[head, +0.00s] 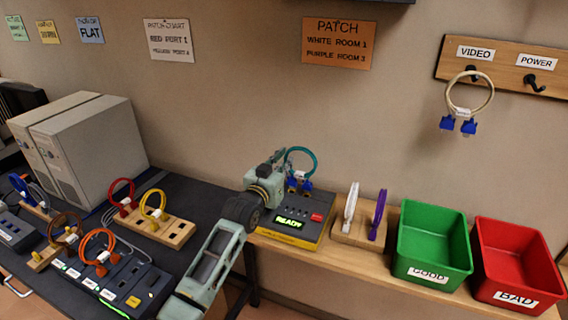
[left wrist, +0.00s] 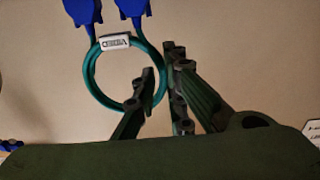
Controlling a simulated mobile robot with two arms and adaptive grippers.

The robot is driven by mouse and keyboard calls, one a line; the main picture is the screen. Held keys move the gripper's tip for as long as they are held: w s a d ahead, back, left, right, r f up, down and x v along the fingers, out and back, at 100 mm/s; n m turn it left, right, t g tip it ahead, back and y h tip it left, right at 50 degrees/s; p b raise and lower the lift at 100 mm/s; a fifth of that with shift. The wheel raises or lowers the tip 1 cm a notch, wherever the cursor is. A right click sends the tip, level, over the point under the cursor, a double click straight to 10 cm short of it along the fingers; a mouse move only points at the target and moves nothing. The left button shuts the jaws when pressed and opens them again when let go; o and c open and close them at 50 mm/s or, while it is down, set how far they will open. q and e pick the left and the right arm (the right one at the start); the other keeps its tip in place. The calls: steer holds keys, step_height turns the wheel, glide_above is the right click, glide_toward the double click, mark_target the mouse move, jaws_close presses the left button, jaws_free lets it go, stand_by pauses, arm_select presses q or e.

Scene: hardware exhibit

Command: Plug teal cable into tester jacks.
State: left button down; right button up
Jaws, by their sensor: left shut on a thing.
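The teal cable (head: 314,157) is a loop with two blue plugs (head: 299,185) hanging at its lower end, just above or at the back of the tester; I cannot tell if they touch its jacks. My left gripper (head: 283,160) is shut on the teal cable at the side of the loop. In the left wrist view the cable (left wrist: 88,72) passes between the fingertips (left wrist: 158,66), with a white tag (left wrist: 115,42) and the blue plugs (left wrist: 131,8) at the top. The tester (head: 318,231) is a yellow and dark box reading READY. My right gripper is not in view.
A wooden rack with a white cable (head: 350,207) and a purple cable (head: 378,213) stands right of the tester. Beyond it are a green GOOD bin (head: 433,240) and a red BAD bin (head: 517,262). A wooden block (head: 170,233) with red and yellow cables is to the left.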

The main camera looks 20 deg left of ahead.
arm_select(q)
steer(key=shift+f, duration=0.4)
stand_by(0.4)
steer(key=shift+f+b, duration=0.45)
steer(key=shift+f, duration=0.2)
stand_by(1.3)
stand_by(0.3)
steer(key=c, duration=1.7)
jaws_free()
steer(key=shift+c, duration=0.2)
steer(key=o, duration=0.7)
steer(key=shift+c, duration=0.2)
steer(key=shift+s, duration=0.1)
